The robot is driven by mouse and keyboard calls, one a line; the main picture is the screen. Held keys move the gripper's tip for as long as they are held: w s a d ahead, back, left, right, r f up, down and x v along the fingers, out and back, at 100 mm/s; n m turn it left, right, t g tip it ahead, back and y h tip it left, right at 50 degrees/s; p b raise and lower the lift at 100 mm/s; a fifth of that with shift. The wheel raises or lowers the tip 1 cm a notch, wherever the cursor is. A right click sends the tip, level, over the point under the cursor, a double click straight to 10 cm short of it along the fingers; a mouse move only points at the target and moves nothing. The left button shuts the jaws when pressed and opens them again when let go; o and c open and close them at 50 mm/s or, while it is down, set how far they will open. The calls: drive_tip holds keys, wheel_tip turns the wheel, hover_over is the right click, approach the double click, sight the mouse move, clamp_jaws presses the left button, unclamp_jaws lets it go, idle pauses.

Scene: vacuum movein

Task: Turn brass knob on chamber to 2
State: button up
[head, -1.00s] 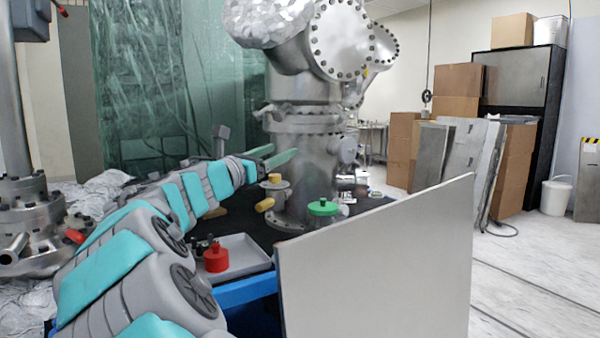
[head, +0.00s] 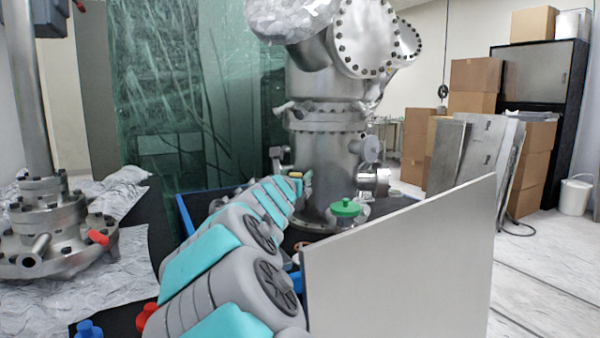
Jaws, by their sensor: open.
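The steel chamber (head: 322,165) stands upright beyond my arm. A small brass-yellow part (head: 296,175) shows at the end of my arm, in front of the chamber; it may be the brass knob, but its markings and setting cannot be read. My gripper (head: 303,180) is open and points away from the camera at the chamber's lower left side. My own wrist hides most of it. I cannot tell whether the fingers are around the brass part, touching it or apart from it.
A green knob (head: 345,208) sits right of my gripper. A grey panel (head: 400,265) stands in the right foreground. Red (head: 147,316) and blue (head: 88,328) knobs are at the lower left. A flanged steel column (head: 45,225) stands at left.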

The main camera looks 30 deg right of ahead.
sight(297, 173)
drive_tip(key=shift+x, duration=1.1)
drive_tip(key=shift+w+d, duration=0.4)
clamp_jaws()
